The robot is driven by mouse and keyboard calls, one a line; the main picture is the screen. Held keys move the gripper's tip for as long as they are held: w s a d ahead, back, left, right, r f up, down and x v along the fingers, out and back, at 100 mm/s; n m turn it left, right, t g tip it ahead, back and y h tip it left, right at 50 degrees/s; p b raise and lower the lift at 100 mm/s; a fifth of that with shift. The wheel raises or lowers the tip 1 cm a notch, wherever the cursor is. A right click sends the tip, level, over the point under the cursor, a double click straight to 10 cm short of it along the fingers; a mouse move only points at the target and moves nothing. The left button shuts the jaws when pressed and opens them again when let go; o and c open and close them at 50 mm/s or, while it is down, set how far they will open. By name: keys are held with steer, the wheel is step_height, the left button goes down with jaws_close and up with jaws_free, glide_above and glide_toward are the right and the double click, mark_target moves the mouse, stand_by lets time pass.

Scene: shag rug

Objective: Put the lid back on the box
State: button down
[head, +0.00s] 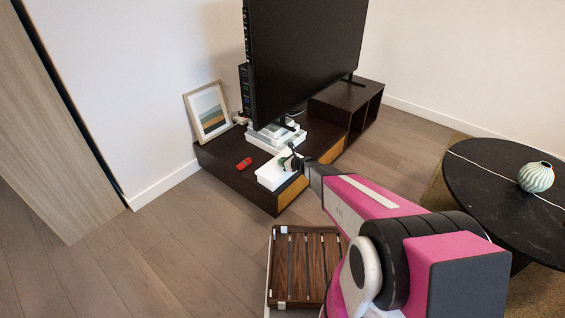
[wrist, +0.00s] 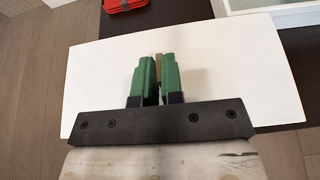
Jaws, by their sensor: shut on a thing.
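My gripper (head: 291,163) is over a flat white lid (head: 272,176) at the front of the dark low TV cabinet. In the wrist view the green fingers (wrist: 157,75) are shut on a small tan handle (wrist: 158,66) at the middle of the white lid (wrist: 235,75). The lid looks level and fills most of that view. I cannot tell whether anything white lies beneath it. A white box-like shape (head: 262,144) sits just behind the lid, below the screen; its pale edge also shows at the wrist view's upper right (wrist: 285,19).
A red object (head: 243,164) lies on the dark cabinet (head: 228,171), left of the lid. A large black screen (head: 305,60) stands behind. A framed picture (head: 208,111) leans on the wall. A slatted wooden crate (head: 296,262) is on the floor; a round black table (head: 490,175) is right.

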steer(key=shift+f, duration=0.9)
steer(key=c, duration=1.2)
jaws_free()
steer(key=shift+o, duration=0.2)
steer(key=shift+d, duration=0.1)
steer(key=v, duration=1)
steer(key=shift+s+d, duration=0.2)
steer(key=shift+r, duration=0.15)
steer(key=s+d+r+n+g+h, duration=0.4)
steer(key=s+d+r+n, duration=0.3)
steer(key=s+r+n, duration=0.3)
steer(key=s+d+r+n+g+h, duration=0.4)
steer(key=s+r+n, duration=0.6)
steer(key=s+n, duration=0.5)
steer(key=s+d+h, duration=0.1)
steer(key=d+h, duration=0.1)
steer(key=d, duration=0.1)
steer(key=shift+s+d+r+n, duration=0.2)
steer(key=shift+s+r+n, duration=0.05)
steer(key=shift+s+n, duration=0.15)
